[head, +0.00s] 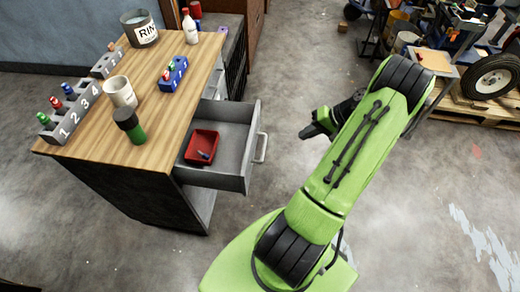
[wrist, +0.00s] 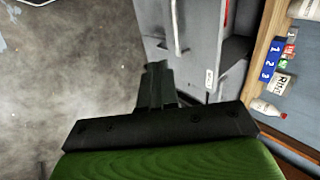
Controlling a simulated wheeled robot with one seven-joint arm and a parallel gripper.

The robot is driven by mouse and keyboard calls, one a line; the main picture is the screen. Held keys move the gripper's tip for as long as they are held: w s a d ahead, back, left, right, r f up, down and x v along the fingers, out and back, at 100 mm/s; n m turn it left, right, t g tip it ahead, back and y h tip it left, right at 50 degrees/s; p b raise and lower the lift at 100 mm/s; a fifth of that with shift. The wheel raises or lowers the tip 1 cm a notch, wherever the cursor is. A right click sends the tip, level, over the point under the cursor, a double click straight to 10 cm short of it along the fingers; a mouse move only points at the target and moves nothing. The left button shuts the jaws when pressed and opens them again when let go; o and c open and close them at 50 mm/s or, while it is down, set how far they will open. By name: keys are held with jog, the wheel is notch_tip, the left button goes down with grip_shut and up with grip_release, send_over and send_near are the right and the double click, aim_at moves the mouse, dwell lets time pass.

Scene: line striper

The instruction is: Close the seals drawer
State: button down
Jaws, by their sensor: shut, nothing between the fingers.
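An open grey drawer (head: 228,150) sticks out from the right side of a cabinet with a wooden top (head: 175,105). My gripper (head: 312,131) is apart from the drawer, to the right of the handle. In the wrist view my gripper (wrist: 156,68) is shut and empty, pointing toward the cabinet side.
The wooden top holds a numbered grey rack (head: 72,117), a white mug (head: 119,92), a dark-and-green cylinder (head: 130,126), a blue rack (head: 173,75) and a RIN-labelled can (head: 139,28). Bare floor lies between drawer and arm. A tyre (head: 492,77) on a pallet stands far right.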

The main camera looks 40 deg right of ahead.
jog(key=w+a+r+b+x, duration=0.1)
jog(key=b+x, duration=0.1)
jog(key=x, duration=1.1)
jog(key=shift+w, duration=0.25)
jog(key=shift+r, duration=0.15)
jog(key=w+a, duration=0.5)
jog(key=w, duration=0.1)
jog(key=w+a+b, duration=0.1)
jog(key=w+a, duration=0.4)
jog(key=w, duration=0.2)
jog(key=w+a+b, duration=0.1)
jog(key=w+a, duration=0.4)
jog(key=w, duration=0.1)
jog(key=shift+w+a, duration=0.1)
jog(key=shift+w, duration=0.15)
jog(key=shift+r, duration=0.1)
